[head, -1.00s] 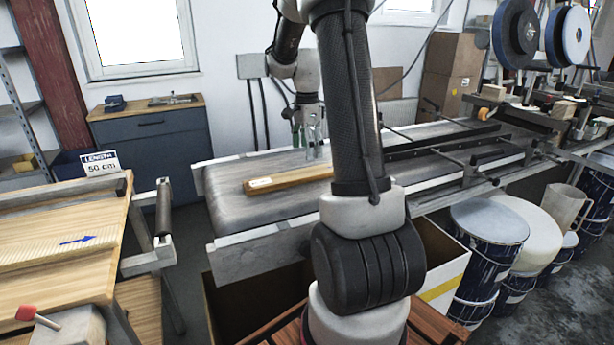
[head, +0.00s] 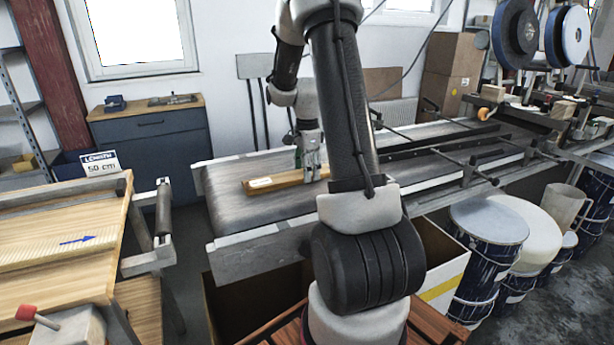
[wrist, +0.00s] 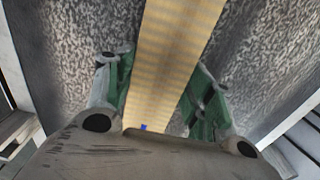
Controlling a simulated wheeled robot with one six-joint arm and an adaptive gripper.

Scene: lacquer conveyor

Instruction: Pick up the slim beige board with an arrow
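A slim beige-brown board (head: 283,181) lies flat on the grey conveyor belt, with a pale label near its left end in the head view. In the wrist view the board (wrist: 172,55) runs up between the fingers, with a small blue mark near the gripper's palm; whether that is an arrow I cannot tell. My gripper (head: 311,172) is down at the board, pointing downward. In the wrist view its green-padded fingers (wrist: 160,85) stand on either side of the board, apart and close to its edges. Contact is unclear. My arm hides the board's right end.
The conveyor (head: 228,197) has black guide rails (head: 440,142) to the right. A wooden table (head: 60,275) at the left bears a blue arrow and stands near a "LENGTH 50 cm" sign (head: 101,164). Paint drums (head: 490,240) stand at the right. The belt left of the board is bare.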

